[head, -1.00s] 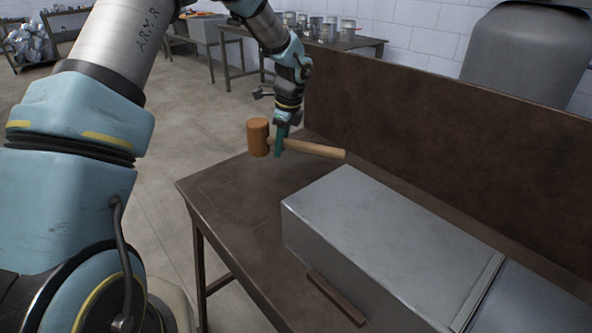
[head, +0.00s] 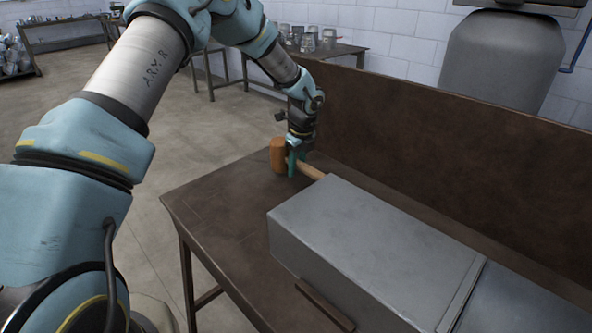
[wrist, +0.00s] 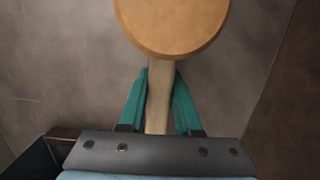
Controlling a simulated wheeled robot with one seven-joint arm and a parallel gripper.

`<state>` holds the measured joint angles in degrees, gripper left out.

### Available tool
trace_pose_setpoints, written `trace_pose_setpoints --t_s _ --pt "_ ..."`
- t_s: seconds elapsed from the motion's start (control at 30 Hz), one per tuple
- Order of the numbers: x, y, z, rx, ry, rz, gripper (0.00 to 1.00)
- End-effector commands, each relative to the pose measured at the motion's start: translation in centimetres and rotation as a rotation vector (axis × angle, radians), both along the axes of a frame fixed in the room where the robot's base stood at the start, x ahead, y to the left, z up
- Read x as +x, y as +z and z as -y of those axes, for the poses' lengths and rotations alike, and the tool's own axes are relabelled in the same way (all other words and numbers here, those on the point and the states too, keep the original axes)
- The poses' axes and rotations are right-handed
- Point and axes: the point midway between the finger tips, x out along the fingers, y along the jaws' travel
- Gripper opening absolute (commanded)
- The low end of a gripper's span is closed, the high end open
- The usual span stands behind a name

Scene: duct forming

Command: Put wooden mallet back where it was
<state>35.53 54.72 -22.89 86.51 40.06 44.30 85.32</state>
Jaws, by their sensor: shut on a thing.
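The wooden mallet has an orange-brown cylindrical head (head: 277,156) and a pale handle (head: 311,171). My gripper (head: 294,163) is shut on the handle close to the head, over the far left part of the brown table (head: 205,205). In the wrist view, the green fingers of my gripper (wrist: 160,105) stand on both sides of the handle (wrist: 158,90), and the round face of the mallet head (wrist: 172,22) is at the top. The far end of the handle is hidden behind the metal duct. I cannot tell whether the mallet touches the table.
A grey sheet-metal duct (head: 360,240) lies on the table to the right of the mallet. A brown upright board (head: 440,150) runs along the back edge. A thin bar (head: 324,305) lies in front of the duct. The table's left end is clear.

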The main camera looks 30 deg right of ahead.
Motion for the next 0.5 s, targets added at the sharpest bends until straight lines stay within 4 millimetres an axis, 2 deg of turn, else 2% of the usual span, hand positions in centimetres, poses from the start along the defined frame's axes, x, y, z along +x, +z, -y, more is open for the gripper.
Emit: trace_pose_setpoints --t_s 0.13,0.47,0.5 --pt "0.0 -1.6 0.0 0.000 0.000 0.001 0.00" --pt "0.0 -2.0 0.0 0.000 0.000 0.002 0.00" --pt "0.0 -2.0 0.0 0.001 0.000 0.001 0.36"
